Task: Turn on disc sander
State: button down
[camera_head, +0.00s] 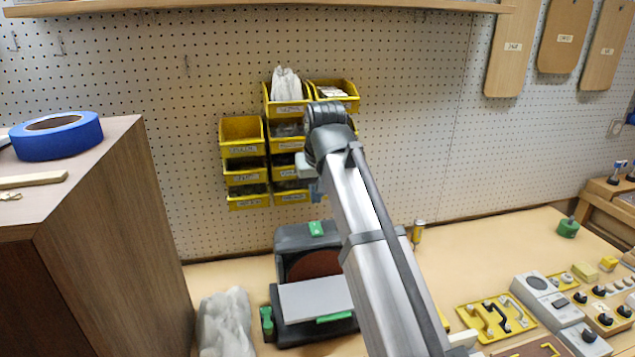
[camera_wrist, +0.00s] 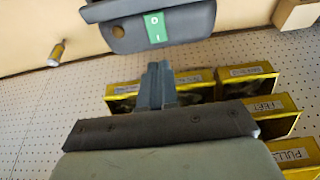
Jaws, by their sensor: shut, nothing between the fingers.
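The disc sander (camera_head: 297,240) stands on the bench, with a dark housing, a reddish-brown disc and a light grey table in front. A green switch (camera_head: 316,228) sits on top of its housing. In the wrist view the switch (camera_wrist: 155,28) shows O and I marks on the dark housing (camera_wrist: 190,22). My gripper (camera_wrist: 158,68) is shut and empty, its fingertips apart from the switch and a little below it in that view. In the head view my gripper (camera_head: 316,192) is above the sander, partly hidden by my arm, which also covers the sander's right side.
Yellow bins (camera_head: 246,150) hang on the pegboard behind my gripper. A wooden cabinet (camera_head: 110,220) with blue tape (camera_head: 56,136) stands at left. Switches and handles (camera_head: 497,316) fill the right bench.

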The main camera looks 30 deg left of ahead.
aim_at(314, 223)
jog(key=x, duration=0.7)
jog(key=shift+s+d+f, duration=0.2)
jog(key=shift+f, duration=0.15)
jog(key=shift+f, duration=0.15)
